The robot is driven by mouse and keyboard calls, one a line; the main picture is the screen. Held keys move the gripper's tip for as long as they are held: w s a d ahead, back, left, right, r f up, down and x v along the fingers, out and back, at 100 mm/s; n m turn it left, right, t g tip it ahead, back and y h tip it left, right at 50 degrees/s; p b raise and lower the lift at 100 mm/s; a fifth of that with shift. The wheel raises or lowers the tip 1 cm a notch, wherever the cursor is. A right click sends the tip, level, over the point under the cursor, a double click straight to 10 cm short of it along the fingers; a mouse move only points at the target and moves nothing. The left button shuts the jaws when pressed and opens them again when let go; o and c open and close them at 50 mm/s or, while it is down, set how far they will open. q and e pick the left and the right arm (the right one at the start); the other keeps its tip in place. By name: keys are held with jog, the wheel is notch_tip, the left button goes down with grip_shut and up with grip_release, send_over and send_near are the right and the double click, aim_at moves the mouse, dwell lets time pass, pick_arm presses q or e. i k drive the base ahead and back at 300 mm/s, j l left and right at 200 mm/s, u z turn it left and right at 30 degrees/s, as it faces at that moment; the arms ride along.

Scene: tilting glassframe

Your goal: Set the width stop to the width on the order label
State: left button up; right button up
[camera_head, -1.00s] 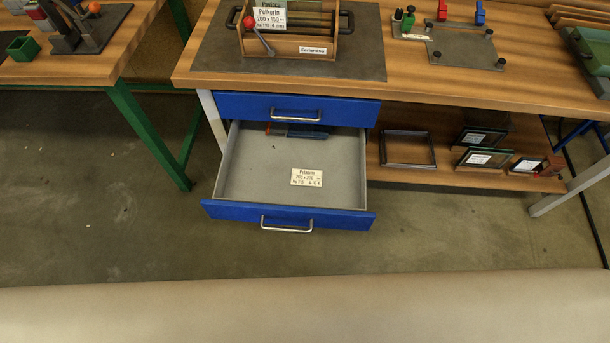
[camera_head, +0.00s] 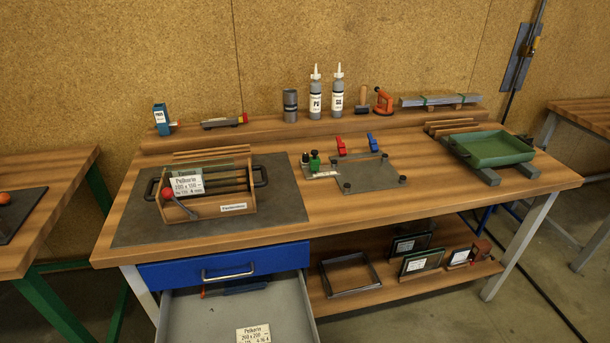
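A glass crate (camera_head: 222,211) with a red-tipped lever stands on the dark mat. A white label (camera_head: 187,185) on it seems to read "Pelkorin 200 x 150"; the smaller print is unclear. A second label (camera_head: 254,334) lies in the open drawer, cut by the lower picture edge, and seems to read "Pelkorin 200 x 200". A grey jig plate (camera_head: 368,175) with dark corner posts has a red clamp (camera_head: 341,146) and a blue clamp (camera_head: 373,142) behind it. A green-knobbed piece (camera_head: 315,162), possibly the width stop, sits at its left by a pale strip. Neither gripper shows.
A drawer (camera_head: 307,306) stands open below the bench front (camera_head: 420,207). A green tray (camera_head: 494,147) rests at the right. Bottles (camera_head: 316,98) and tools stand on the back shelf.

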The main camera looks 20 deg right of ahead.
aim_at(315, 161)
jog(key=i+l+u, duration=0.15)
jog(key=l, duration=0.6)
jog(key=l+u, duration=0.15)
jog(key=l, duration=0.55)
jog(key=i, duration=0.05)
